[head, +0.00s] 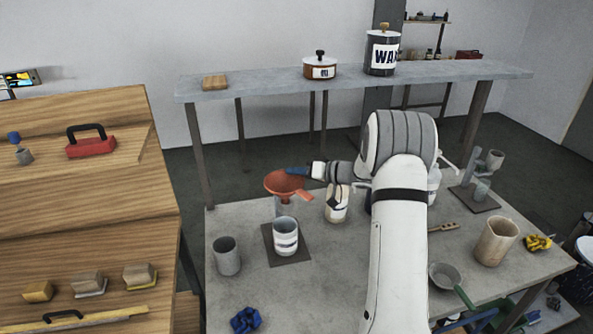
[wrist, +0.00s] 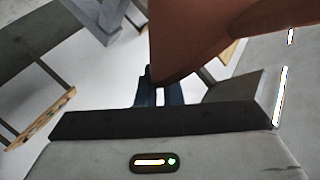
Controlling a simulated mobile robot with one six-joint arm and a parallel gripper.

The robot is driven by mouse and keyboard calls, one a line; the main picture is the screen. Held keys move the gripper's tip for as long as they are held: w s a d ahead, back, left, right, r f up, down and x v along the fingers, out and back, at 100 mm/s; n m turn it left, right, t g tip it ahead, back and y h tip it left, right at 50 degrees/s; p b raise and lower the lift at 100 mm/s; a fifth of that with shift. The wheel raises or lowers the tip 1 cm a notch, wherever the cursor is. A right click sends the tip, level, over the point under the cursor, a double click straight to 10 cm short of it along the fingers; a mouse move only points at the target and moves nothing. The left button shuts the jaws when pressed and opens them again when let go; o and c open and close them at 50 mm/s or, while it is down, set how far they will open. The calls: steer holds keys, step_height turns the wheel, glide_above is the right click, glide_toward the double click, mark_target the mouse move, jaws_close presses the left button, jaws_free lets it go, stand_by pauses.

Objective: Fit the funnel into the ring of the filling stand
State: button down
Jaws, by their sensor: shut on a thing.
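The orange funnel (head: 283,184) is in the grip of my gripper (head: 294,171), whose blue fingertips are at its rim. In the wrist view the funnel (wrist: 205,35) fills the upper middle, against the blue fingers (wrist: 158,92).
A grey cup (head: 227,257) stands left of the plate and a white bottle (head: 336,206) to its right. A blue object (head: 245,320) lies at the front. A beige mug (head: 496,242), a pan (head: 444,276) and another stand (head: 477,198) are on the right.

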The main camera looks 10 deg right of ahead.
steer(key=shift+f, duration=0.9)
steer(key=c, duration=1.5)
jaws_free()
steer(key=b+v, duration=0.2)
steer(key=v, duration=0.5)
steer(key=shift+s+d+b, duration=0.25)
steer(key=shift+d+b, duration=0.1)
steer(key=shift+r, duration=0.1)
